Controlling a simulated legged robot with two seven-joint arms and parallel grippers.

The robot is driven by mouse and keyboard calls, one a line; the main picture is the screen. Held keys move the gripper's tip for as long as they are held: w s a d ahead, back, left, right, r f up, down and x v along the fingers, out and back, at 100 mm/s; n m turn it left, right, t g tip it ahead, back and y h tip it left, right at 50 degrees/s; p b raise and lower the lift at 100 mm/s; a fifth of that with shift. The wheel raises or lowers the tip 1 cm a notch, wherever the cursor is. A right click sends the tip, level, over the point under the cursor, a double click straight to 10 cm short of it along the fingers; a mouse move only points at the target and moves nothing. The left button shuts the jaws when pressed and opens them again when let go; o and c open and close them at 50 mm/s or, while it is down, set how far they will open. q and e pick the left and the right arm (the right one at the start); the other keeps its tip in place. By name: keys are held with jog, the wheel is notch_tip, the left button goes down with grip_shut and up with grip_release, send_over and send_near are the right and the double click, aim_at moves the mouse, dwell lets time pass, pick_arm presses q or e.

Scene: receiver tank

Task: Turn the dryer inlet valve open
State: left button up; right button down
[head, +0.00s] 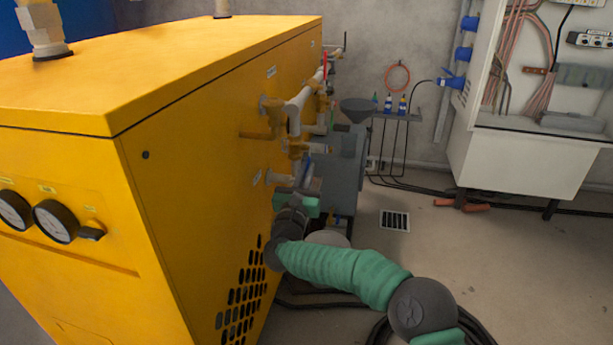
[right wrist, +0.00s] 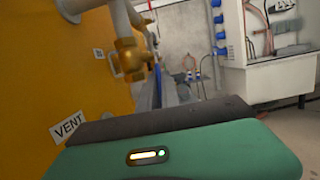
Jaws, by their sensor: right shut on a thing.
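The yellow dryer cabinet (head: 205,170) fills the left of the head view. Its side carries pipes and brass fittings (head: 298,148); one brass fitting (right wrist: 130,58) also shows in the right wrist view. A blue valve handle (head: 307,162) shows low on this pipework. My right gripper (head: 309,182) reaches in with its green arm and is shut at this blue handle. The grip itself is partly hidden. In the right wrist view, the blue handle (right wrist: 157,82) shows just beyond the gripper's dark edge. My left gripper is not in view.
A red handle (head: 325,66) sits farther along the pipes. A grey tank (head: 345,165) and funnel (head: 356,108) stand behind the gripper. A white electrical cabinet (head: 520,155) is at the right. Black hoses lie on the floor; the floor right of centre is mostly clear.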

jog(key=c, duration=1.6)
grip_release()
jog(key=shift+o, duration=0.2)
jog(key=p+v, duration=0.5)
jog(key=v, duration=1.2)
jog(key=shift+w+f, duration=0.1)
